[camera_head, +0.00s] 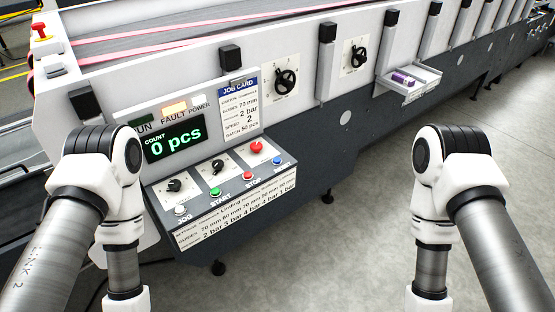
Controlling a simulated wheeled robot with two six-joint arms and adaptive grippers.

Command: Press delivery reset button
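A control panel (235,169) juts from the side of the folder gluer, between my two arms. A small blue button (277,160) sits at its right end, beside a label that seems to read RESET. No button label reading "delivery" is legible. To its left are a red STOP button (247,176), a green START button (215,193) and a white JOG button (180,210). My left arm is at the left of the panel and my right arm is well to its right, over the floor side. Both grippers are outside the picture.
A larger red button (256,146) and dials share the panel. The display (174,142) reads 0 pcs; an amber FAULT lamp (174,108) looks lit. A red emergency-type button (40,31) is at upper left. A tray (408,82) holds a purple item. Floor at right is clear.

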